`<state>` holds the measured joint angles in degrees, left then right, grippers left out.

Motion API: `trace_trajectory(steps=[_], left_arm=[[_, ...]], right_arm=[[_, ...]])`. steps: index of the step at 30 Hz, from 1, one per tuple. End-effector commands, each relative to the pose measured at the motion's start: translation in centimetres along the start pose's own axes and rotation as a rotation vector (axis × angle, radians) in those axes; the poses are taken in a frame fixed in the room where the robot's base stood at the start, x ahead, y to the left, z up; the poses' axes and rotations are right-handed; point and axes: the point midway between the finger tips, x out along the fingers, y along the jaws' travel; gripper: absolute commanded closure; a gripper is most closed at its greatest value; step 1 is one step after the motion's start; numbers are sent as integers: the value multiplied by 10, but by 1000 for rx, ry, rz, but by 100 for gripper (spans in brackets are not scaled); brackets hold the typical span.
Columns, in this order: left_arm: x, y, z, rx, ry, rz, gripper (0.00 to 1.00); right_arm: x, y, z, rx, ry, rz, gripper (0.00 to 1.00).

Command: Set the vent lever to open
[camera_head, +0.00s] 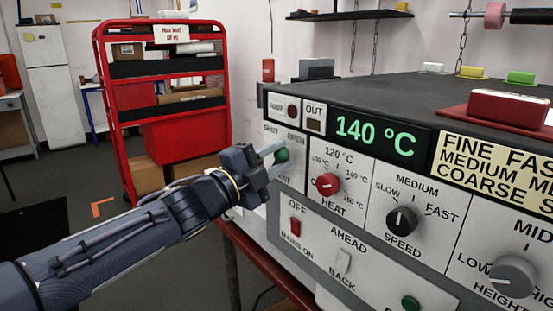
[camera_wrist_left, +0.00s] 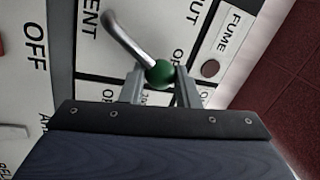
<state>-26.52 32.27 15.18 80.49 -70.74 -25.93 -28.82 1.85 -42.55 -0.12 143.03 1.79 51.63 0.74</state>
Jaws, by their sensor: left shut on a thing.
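The vent lever is a bent metal rod with a green ball knob (camera_head: 281,155) at the upper left of the machine's front panel. In the left wrist view the green knob (camera_wrist_left: 161,72) sits between the fingertips, and the silver rod (camera_wrist_left: 128,38) runs up and left from it. My left gripper (camera_head: 276,158) is shut on the knob, its arm reaching in from the left. The lever's labels are partly hidden behind the gripper in the head view. My right gripper is not in view.
The panel (camera_head: 340,225) also carries a red heat knob (camera_head: 327,184), a black speed knob (camera_head: 401,221) and a red mains switch (camera_head: 295,226). A display (camera_head: 376,138) reads 140 °C. A red shelf cart (camera_head: 165,95) stands behind my left arm.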

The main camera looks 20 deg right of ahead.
Motion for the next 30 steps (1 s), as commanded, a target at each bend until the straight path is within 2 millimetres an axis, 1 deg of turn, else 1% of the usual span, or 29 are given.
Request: trace_trajectory(steps=[1,7,8,12,13,20,22,26,30], left_arm=[[-2,-3,7,8,-15,-3,100],[-2,-4,7,8,-15,-4,100],[-2,-4,7,8,-15,-5,70],[-2,-3,5,6,-11,-4,52],[-1,-3,5,5,-10,-4,50],[-1,-2,2,2,-5,-3,50],[-4,-2,2,2,-4,-3,50],[-19,-2,2,3,-5,-4,50],[-45,-2,3,4,-7,-5,50]], right_arm=[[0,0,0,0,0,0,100],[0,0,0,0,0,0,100],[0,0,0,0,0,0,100],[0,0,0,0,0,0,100],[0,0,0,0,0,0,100],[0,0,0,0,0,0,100],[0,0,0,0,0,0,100],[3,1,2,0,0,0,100],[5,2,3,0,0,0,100]])
